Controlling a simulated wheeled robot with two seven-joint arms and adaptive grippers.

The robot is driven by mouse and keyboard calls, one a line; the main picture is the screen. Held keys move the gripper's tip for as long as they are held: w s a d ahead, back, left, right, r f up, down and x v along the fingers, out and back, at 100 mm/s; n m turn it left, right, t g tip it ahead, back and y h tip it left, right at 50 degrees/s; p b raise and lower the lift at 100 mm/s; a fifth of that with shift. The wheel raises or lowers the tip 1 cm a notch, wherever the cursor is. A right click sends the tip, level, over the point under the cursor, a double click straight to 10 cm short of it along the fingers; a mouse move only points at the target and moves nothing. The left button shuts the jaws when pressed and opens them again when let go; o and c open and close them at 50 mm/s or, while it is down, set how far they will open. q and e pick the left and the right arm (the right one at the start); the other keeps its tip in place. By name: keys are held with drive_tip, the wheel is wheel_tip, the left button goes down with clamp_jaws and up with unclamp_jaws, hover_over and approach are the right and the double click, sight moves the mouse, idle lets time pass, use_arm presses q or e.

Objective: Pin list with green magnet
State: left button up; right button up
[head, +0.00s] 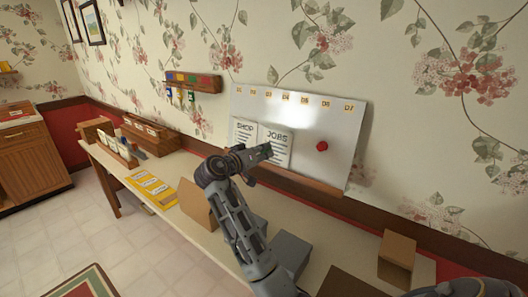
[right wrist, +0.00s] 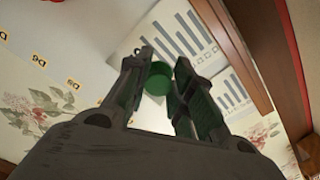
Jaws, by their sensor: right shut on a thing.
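A white board (head: 335,120) with a row of day tags leans against the wall at the back of the long table. Two paper lists are on it side by side, one headed SHOP (head: 244,128) and one headed JOBS (head: 279,142). My right gripper (head: 266,151) is in front of these lists and partly covers them. In the right wrist view its fingers (right wrist: 163,65) are shut on a green magnet (right wrist: 157,84), with the lists' barred sheets just beyond. I cannot tell whether the magnet touches the paper. My left gripper is not in view.
A red magnet (head: 322,146) is on the board right of the lists. A rack with coloured tags (head: 193,83) hangs on the wall.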

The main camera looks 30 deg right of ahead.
sight(263, 152)
drive_tip(key=shift+d, duration=0.2)
idle(0.4)
drive_tip(key=shift+x, duration=1.35)
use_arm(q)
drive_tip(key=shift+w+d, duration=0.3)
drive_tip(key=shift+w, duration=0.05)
use_arm(e)
drive_tip(key=shift+x, duration=1.5)
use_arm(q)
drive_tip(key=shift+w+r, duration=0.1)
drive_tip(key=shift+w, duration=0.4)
use_arm(e)
drive_tip(key=shift+f, duration=0.1)
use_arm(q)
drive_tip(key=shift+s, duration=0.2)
use_arm(e)
drive_tip(key=shift+d, duration=0.1)
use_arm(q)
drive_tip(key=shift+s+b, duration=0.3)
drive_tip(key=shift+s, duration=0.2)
use_arm(e)
drive_tip(key=shift+w+d, duration=0.1)
drive_tip(key=shift+d, duration=0.05)
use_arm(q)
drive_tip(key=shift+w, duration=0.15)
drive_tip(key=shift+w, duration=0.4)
